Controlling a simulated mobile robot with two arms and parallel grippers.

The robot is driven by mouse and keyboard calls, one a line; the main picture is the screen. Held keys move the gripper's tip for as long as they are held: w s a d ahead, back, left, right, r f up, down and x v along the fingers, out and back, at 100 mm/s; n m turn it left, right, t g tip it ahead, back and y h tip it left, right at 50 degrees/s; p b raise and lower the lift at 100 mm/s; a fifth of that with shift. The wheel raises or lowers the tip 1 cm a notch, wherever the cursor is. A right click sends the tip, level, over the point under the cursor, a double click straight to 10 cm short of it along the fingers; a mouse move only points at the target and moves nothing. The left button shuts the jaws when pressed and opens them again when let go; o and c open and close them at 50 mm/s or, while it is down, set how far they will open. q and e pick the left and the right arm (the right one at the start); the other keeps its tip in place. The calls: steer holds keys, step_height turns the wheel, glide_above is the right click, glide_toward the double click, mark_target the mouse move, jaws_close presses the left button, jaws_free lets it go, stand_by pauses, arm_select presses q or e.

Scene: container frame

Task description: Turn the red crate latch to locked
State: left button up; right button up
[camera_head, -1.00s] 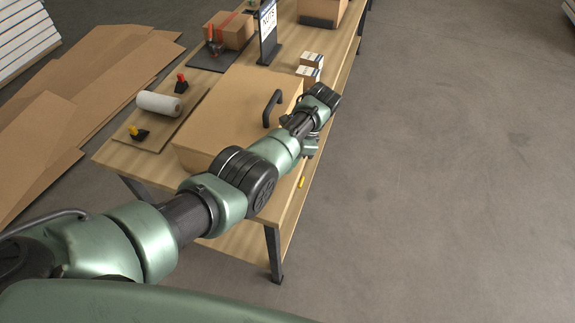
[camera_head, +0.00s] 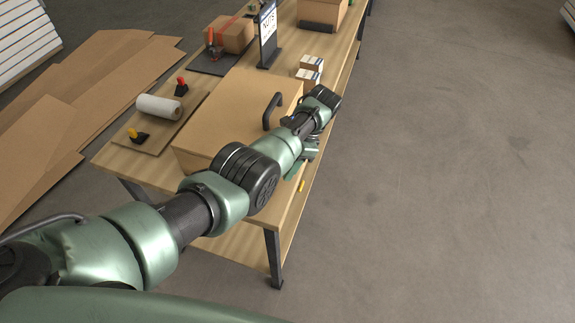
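The wooden crate (camera_head: 232,90) stands closed on the long workbench, with a black handle (camera_head: 271,110) on its lid. My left arm crosses in front of the crate from the lower left. My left gripper (camera_head: 296,170) is at the crate's right side, low beneath the wrist and partly hidden by my arm. I cannot see its fingertips clearly or tell whether they touch anything. No red latch shows on the visible crate faces; that right side is mostly hidden by my arm. My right gripper is out of view.
A small red-topped piece (camera_head: 181,87), a yellow-topped piece (camera_head: 138,136) and a white roll (camera_head: 159,107) are left of the crate. A small yellow item (camera_head: 302,186) is near the bench's right edge. White-and-brown boxes (camera_head: 309,70) stand behind; open floor lies right.

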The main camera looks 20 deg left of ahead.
arm_select(q)
steer(key=b+v, duration=0.1)
steer(key=v, duration=0.6)
steer(key=shift+d+r, duration=0.15)
steer(key=shift+r, duration=0.2)
steer(key=shift+w, duration=0.1)
